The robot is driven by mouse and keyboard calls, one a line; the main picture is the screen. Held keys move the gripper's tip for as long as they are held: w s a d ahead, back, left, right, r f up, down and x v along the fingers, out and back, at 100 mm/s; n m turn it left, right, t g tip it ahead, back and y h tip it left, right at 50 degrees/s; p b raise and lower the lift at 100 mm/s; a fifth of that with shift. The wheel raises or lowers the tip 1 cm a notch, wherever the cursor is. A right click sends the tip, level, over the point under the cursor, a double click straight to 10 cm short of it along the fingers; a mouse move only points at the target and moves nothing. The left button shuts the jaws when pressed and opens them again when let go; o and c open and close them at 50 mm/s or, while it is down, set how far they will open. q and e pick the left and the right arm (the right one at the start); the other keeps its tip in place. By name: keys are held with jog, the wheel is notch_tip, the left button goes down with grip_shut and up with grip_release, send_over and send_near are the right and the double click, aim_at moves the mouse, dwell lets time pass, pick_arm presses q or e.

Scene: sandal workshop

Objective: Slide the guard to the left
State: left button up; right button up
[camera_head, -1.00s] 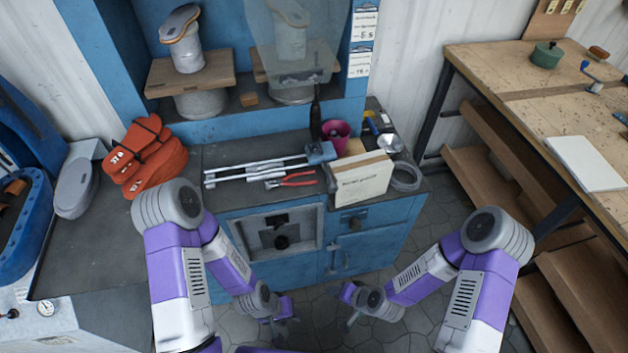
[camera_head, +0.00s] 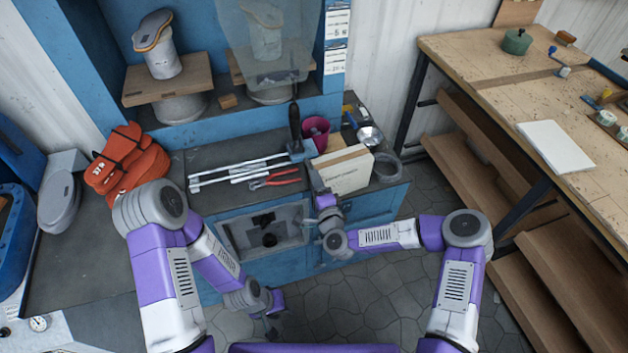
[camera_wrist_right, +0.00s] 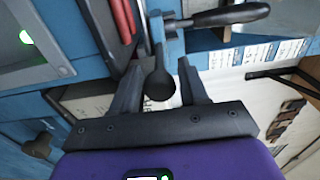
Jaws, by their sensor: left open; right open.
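A see-through panel (camera_head: 262,45), which looks like the guard, hangs in front of the right-hand station of the blue cabinet. My right gripper (camera_head: 318,185) is at the counter's front edge, well below the panel, beside the cream box. In the right wrist view its open fingers (camera_wrist_right: 160,68) stand either side of a dark ball knob (camera_wrist_right: 160,85), with gaps visible. Whether they touch it is unclear. The knob's stem leads toward a blue block with a black handle (camera_wrist_right: 230,15). My left gripper (camera_head: 273,310) is low over the floor, open and empty.
The counter holds metal rods (camera_head: 235,170), red pliers (camera_head: 275,178), a magenta cup (camera_head: 316,130), a cream box (camera_head: 345,170) and orange bundles (camera_head: 127,165). A workbench (camera_head: 500,100) stands at right. Floor before the cabinet is clear.

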jog(key=shift+w+a, duration=0.25)
jog(key=shift+w, duration=0.35)
grip_shut()
